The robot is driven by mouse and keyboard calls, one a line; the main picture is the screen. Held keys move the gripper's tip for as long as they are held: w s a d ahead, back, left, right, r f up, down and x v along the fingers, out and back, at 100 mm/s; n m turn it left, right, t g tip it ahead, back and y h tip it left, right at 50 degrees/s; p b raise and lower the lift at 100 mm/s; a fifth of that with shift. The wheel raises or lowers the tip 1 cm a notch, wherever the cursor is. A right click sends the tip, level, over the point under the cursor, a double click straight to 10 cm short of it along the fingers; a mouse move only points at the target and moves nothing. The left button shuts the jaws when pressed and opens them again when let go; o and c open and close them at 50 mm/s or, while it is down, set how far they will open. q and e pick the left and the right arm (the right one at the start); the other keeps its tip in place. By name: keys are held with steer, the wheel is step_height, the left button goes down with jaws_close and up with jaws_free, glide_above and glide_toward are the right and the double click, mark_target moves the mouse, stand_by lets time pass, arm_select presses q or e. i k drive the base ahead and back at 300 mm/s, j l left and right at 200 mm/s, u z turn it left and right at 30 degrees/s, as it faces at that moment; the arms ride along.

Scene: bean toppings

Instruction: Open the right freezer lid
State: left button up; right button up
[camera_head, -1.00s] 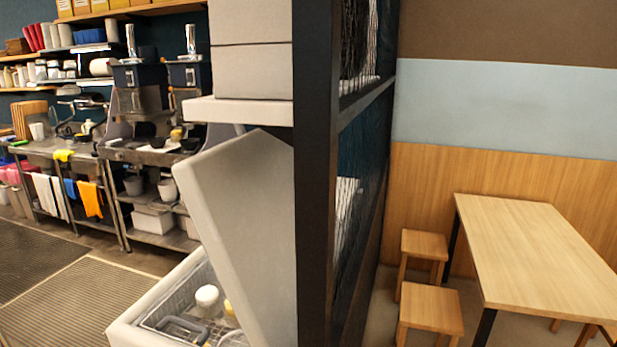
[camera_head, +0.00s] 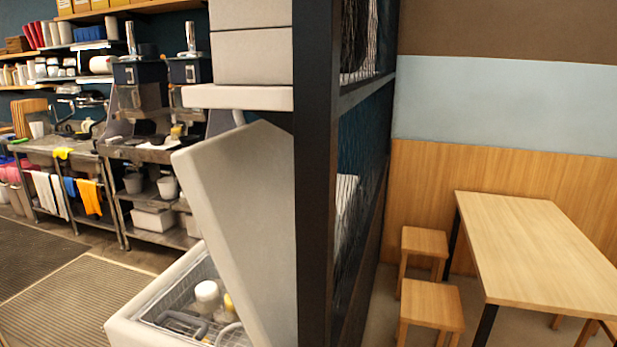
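A white chest freezer (camera_head: 140,322) stands at the bottom centre-left, partly cut off by the lower edge of the view. A pale grey lid (camera_head: 240,200) on it is raised and tilted steeply, its right part hidden behind a dark post. Inside the freezer I see a wire basket (camera_head: 168,303) with a white-topped container (camera_head: 206,294) and something yellow beside it. I cannot tell from this view whether this is the right lid. Neither of my grippers is in view.
A dark post and partition (camera_head: 318,180) stand right of the freezer. Beyond it are a wooden table (camera_head: 540,245) and two stools (camera_head: 430,305). A white shelf (camera_head: 240,97) with boxes hangs above the lid. Steel counters (camera_head: 150,152) stand behind. Floor mats (camera_head: 90,300) lie left.

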mark_target(237, 184)
steer(key=i+j+z, duration=0.1)
steer(key=j, duration=0.25)
steer(key=i+j+z, duration=0.1)
steer(key=i+j, duration=0.15)
steer(key=j, duration=0.15)
steer(key=i+j, duration=0.15)
steer(key=j, duration=0.25)
steer(key=i+j+z, duration=0.15)
steer(key=j, duration=0.25)
